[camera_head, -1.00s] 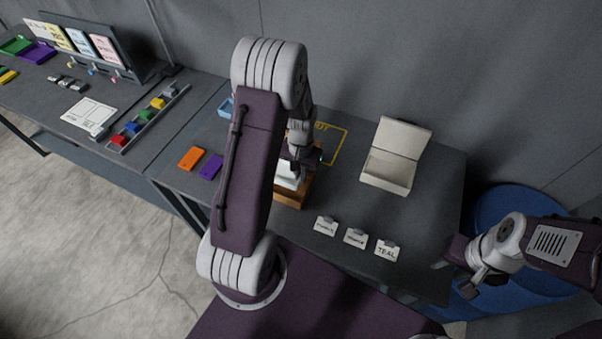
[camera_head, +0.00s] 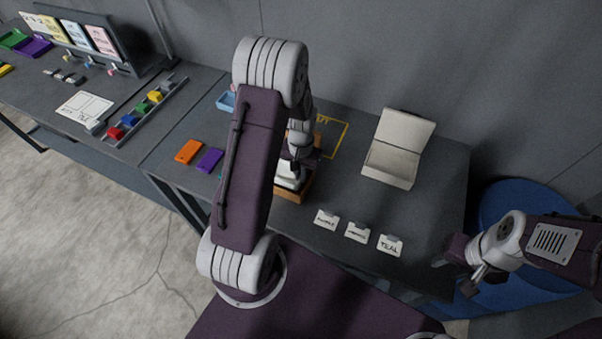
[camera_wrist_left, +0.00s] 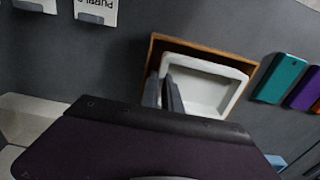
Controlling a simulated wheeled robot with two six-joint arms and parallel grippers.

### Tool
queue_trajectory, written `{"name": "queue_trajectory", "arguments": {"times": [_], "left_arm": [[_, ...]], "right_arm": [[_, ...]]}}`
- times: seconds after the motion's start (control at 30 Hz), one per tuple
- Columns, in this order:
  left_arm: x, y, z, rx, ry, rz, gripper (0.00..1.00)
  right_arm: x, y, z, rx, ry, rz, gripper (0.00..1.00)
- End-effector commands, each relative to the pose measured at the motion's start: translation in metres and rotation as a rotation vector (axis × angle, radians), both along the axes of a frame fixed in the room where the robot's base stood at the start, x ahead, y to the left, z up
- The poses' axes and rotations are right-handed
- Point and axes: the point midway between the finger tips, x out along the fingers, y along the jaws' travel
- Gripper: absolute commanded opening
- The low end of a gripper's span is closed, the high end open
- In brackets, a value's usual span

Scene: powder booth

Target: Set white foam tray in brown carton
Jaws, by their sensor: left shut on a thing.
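The white foam tray (camera_head: 288,182) is at the brown carton (camera_head: 305,188), partly hidden behind my left arm in the head view. In the left wrist view the tray (camera_wrist_left: 210,92) lies within the outline of the carton (camera_wrist_left: 192,44), whose rim shows along the top and right. I cannot tell whether the tray touches the carton floor. My left gripper (camera_head: 294,166) is shut on the tray's near-left wall in the wrist view (camera_wrist_left: 165,96). My right gripper (camera_head: 456,276) hangs off the table's right end, away from both; its jaw opening is unclear.
An open cream box (camera_head: 390,165) stands to the right on the table. Label cards (camera_head: 357,232) lie along the front edge. Orange (camera_head: 188,152) and purple (camera_head: 209,160) blocks lie to the left; a teal block (camera_wrist_left: 281,79) is beside the carton in the wrist view.

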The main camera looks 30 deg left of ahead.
Motion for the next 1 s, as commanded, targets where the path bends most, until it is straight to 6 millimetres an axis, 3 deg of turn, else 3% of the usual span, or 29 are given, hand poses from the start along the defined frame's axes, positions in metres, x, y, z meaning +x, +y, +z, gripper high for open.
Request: {"name": "queue_trajectory", "arguments": {"times": [1.0], "left_arm": [[0.000, 0.000, -0.013, 0.000, -0.001, 0.000, 0.00]], "right_arm": [[0.000, 0.000, -0.008, 0.000, 0.000, 0.000, 0.36]]}}
